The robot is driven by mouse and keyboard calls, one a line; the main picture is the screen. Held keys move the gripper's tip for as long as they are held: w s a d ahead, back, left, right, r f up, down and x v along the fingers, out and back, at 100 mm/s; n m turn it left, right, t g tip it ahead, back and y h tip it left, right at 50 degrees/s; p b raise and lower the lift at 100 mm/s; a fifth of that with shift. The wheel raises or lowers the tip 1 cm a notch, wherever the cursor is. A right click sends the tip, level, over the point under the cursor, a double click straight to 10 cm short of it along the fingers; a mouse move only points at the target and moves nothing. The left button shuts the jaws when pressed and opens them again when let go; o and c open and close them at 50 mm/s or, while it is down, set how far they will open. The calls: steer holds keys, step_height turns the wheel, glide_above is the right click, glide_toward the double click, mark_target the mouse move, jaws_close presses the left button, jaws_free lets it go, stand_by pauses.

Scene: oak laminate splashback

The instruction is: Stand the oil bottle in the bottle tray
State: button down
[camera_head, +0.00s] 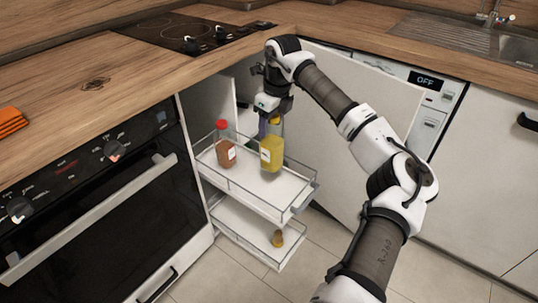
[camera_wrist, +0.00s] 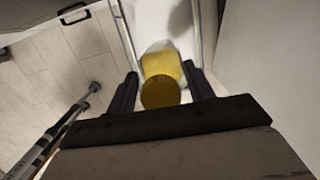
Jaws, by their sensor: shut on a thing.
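The oil bottle (camera_head: 271,153), with yellow contents and a pale label, is upright over the upper level of the pull-out bottle tray (camera_head: 290,190). My gripper (camera_head: 272,116) is above it and shut on its top end. I cannot tell whether the bottle's base touches the tray floor.
A brown bottle with a red cap (camera_head: 225,147) stands to the left on the same level. A small amber item (camera_head: 277,238) is on the lower level. Wire rails edge the tray. An oven (camera_head: 95,190) is to the left, an open white door (camera_head: 365,95) to the right.

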mark_target(271, 152)
step_height(271, 152, down, 11)
steer(key=shift+r, duration=0.1)
stand_by(0.4)
steer(key=c, duration=0.6)
jaws_free()
steer(key=shift+o, duration=0.2)
steer(key=r, duration=0.4)
steer(key=d+r, duration=0.1)
steer(key=r, duration=0.3)
steer(key=s+r, duration=0.1)
steer(key=r, duration=0.2)
steer(key=shift+d+r, duration=0.25)
steer(key=shift+r, duration=0.15)
